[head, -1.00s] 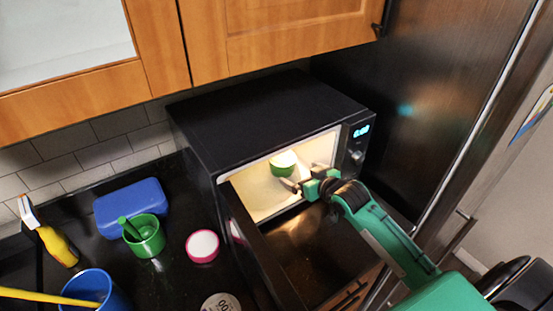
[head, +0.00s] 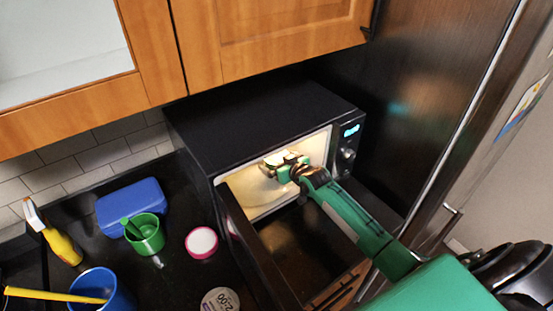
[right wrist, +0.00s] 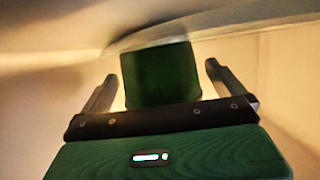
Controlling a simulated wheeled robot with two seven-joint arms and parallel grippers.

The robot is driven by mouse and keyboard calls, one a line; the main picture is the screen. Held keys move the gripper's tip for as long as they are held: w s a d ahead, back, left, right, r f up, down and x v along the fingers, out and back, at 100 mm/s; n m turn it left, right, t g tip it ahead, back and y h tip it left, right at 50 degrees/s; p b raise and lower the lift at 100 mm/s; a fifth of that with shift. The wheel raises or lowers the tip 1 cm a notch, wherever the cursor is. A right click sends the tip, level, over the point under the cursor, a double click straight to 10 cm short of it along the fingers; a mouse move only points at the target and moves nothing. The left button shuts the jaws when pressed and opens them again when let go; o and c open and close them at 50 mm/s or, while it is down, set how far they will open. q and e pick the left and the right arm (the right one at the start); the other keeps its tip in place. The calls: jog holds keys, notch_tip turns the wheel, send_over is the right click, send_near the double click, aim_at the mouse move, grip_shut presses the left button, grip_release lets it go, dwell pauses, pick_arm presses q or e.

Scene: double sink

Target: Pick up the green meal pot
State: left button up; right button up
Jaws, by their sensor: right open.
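The green meal pot (head: 274,158), with a pale top, is inside the lit microwave and mostly hidden behind my right gripper (head: 286,168). In the right wrist view, the pot (right wrist: 160,72) is a dark green block between the two fingers of the right gripper (right wrist: 158,88). The fingers are open, one on each side, with a gap to the pot on both sides. My left gripper is not in view.
The black microwave (head: 265,115) has its door (head: 255,240) swung open toward me, left of my right arm. A green cup (head: 146,234), blue box (head: 131,205), pink-rimmed round container (head: 201,242) and yellow spray bottle (head: 62,245) stand left on the dark counter.

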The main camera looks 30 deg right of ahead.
jog(key=shift+w+a+f, duration=0.1)
jog(key=shift+w+f, duration=0.1)
jog(key=shift+w, duration=0.35)
jog(key=c, duration=1.2)
jog(key=shift+c, duration=0.2)
